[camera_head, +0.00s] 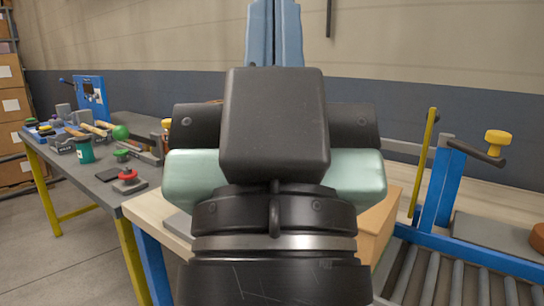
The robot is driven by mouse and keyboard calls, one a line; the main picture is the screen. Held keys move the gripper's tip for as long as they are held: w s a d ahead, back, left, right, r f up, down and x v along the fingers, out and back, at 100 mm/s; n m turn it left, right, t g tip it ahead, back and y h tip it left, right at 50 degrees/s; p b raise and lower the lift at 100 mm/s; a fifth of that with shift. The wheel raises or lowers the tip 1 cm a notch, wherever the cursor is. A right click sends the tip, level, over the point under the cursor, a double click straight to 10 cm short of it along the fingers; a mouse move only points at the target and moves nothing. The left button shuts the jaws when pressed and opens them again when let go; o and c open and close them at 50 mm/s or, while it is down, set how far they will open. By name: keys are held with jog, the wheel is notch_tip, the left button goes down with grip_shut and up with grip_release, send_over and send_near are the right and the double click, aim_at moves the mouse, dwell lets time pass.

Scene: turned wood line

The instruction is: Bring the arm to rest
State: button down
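My arm fills the middle of the head view, with its black wrist and pale green side parts close to the camera. My gripper (275,32) appears to be beyond it, as two upright light-blue bars at the top edge.
A grey bench (85,178) at left holds a teal cup (85,150), a red button (128,176) and several tools. A blue-framed roller conveyor (450,280) with a yellow-knobbed lever (498,142) stands at right. Floor shows at lower left.

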notch_tip(320, 180, up, 28)
jog(key=p, duration=2.5)
jog(key=shift+f, duration=0.2)
jog(key=shift+w+a, duration=0.1)
jog(key=shift+w, duration=0.05)
